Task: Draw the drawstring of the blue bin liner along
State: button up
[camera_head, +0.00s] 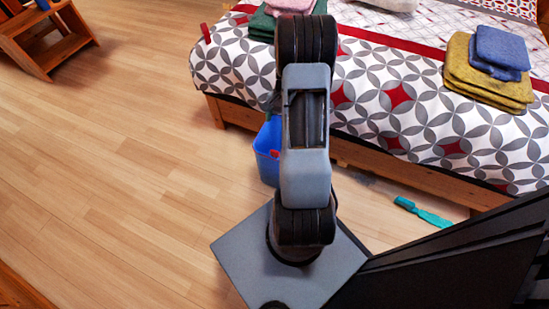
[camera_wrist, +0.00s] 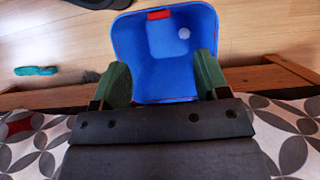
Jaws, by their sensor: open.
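A blue bin (camera_head: 267,140) stands on the floor by the bed's wooden side, partly hidden behind my arm in the head view. In the wrist view the blue bin liner (camera_wrist: 152,82) lines it, with a thin red line along the rim. A red drawstring tab (camera_wrist: 159,15) shows at the rim's far side; a red bit (camera_head: 274,153) also shows in the head view. My gripper (camera_wrist: 161,78) is open and empty, its two green fingers apart over the bin's near part. A small pale round thing (camera_wrist: 184,33) lies inside.
The bed (camera_head: 385,122) with patterned cover fills the right, with folded yellow and blue towels (camera_head: 490,68) on it. A teal brush-like thing (camera_head: 424,212) lies on the floor. A wooden stool-like piece (camera_head: 45,38) stands far left. The floor at left is clear.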

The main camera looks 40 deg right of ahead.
aim_at(275, 151)
jog(key=b+x, duration=0.2)
jog(key=x, duration=0.3)
jog(key=b+x, duration=0.1)
jog(key=x, duration=0.4)
jog(key=b+x, duration=0.2)
jog(key=x, duration=0.3)
jog(key=shift+d+f+b, duration=0.15)
jog(key=shift+d+b, duration=0.2)
jog(key=shift+c, duration=0.2)
grip_shut()
jog(key=shift+r+p, duration=1.1)
jog(key=shift+r, duration=0.1)
jog(key=shift+r, duration=0.2)
notch_tip(275, 151, up, 4)
jog(key=p, duration=0.4)
jog(key=shift+f, duration=0.15)
jog(key=shift+o, duration=0.2)
grip_release()
